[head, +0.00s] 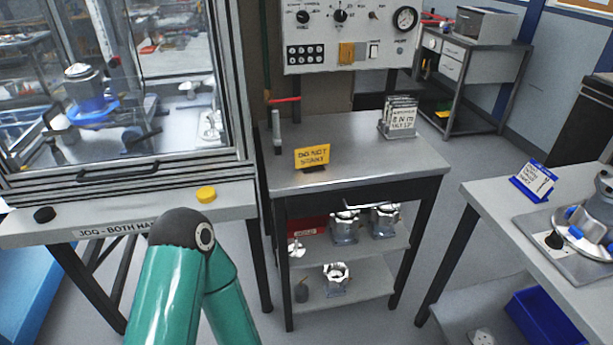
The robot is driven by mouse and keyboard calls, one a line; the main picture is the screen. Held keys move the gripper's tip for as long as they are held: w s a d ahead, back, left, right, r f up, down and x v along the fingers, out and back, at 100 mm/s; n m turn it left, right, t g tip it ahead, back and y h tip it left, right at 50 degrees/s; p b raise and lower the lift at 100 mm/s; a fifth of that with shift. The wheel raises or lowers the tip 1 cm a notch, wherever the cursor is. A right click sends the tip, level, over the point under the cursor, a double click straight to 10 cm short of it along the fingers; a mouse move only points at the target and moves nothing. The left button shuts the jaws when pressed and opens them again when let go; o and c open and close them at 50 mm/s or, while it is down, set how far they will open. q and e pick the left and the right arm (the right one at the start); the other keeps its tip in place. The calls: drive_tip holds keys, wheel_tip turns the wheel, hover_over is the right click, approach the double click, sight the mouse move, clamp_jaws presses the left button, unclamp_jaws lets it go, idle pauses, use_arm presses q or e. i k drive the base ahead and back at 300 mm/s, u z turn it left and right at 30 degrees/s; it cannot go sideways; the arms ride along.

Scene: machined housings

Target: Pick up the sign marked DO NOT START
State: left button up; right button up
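The yellow sign (312,156) marked DO NOT START stands upright on a small dark base. It is on the left part of the grey metal bench top (360,150) in the middle of the head view. Nothing touches or covers it. A green arm of mine rises from the bottom edge, left of centre, with a dark joint at its top. It is apart from the sign, lower and to the left. Neither gripper can be seen in this view.
A control panel (347,38) hangs behind the bench. A card holder (399,118) stands at the bench's back right, and a red-handled lever (277,120) is at its left edge. A glazed enclosure (150,90) is at left. A right-hand table (500,200) holds a blue card stand (533,183).

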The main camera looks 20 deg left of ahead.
sight(310, 159)
drive_tip(key=u, duration=0.05)
drive_tip(key=k, duration=0.8)
drive_tip(key=z, duration=0.55)
drive_tip(key=i, duration=1.95)
drive_tip(key=u, duration=0.7)
drive_tip(key=i, duration=0.4)
drive_tip(key=u, duration=0.35)
drive_tip(key=k, duration=0.95)
drive_tip(key=u, duration=0.15)
drive_tip(key=i, duration=0.95)
drive_tip(key=z, duration=0.05)
